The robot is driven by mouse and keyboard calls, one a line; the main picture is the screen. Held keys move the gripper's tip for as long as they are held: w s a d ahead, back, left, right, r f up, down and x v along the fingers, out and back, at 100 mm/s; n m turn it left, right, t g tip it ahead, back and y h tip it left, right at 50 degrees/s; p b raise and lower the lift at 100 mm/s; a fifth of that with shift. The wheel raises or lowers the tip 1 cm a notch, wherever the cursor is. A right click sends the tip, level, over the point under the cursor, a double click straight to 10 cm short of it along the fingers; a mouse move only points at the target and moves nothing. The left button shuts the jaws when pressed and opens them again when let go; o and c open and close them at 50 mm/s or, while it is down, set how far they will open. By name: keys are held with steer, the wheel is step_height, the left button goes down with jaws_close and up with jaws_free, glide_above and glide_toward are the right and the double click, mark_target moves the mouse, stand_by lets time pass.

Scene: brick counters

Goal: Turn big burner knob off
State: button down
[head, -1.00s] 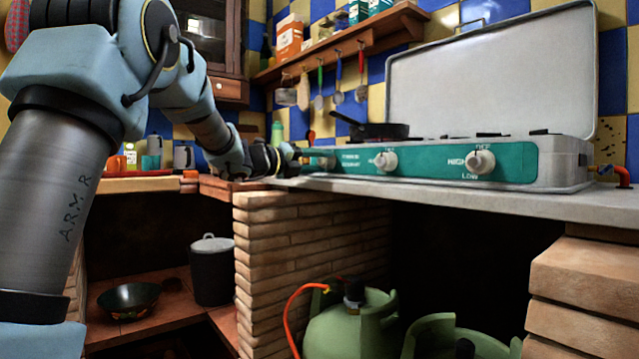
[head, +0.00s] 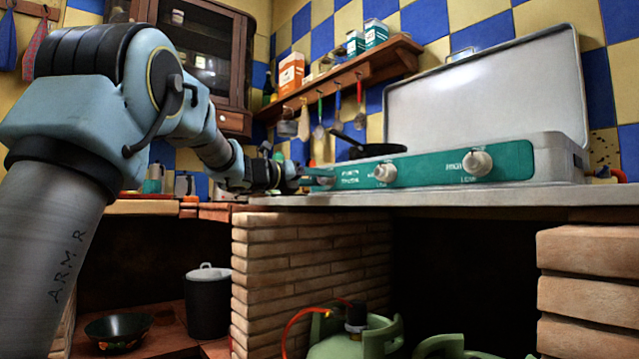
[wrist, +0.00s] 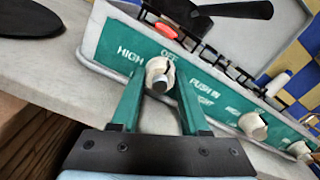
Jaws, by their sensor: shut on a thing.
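The camping stove's green control panel (head: 432,168) carries white knobs. The left-end knob (wrist: 159,74) has "OFF" printed above it and "HIGH" to its left in the wrist view; its exact pointer angle is hard to tell. My gripper (wrist: 158,82) has its two green fingers on either side of this knob, shut on it. In the head view my gripper (head: 316,176) reaches the panel's left end, and its fingers and the knob are too small to make out. The middle knob (head: 385,173) and right knob (head: 478,163) stand free.
The stove lid (head: 485,92) stands open. A black pan (head: 377,151) sits on the stove, its handle sticking up. Utensils hang under a wooden shelf (head: 345,75) behind. The brick pillar (head: 290,260) and green gas bottles (head: 350,340) are below the counter (head: 430,199).

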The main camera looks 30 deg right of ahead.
steer(key=shift+c, duration=2)
jaws_free()
steer(key=shift+a, duration=0.1)
steer(key=s+a+p, duration=0.1)
steer(key=s+a, duration=0.1)
steer(key=a, duration=0.8)
steer(key=shift+a, duration=0.2)
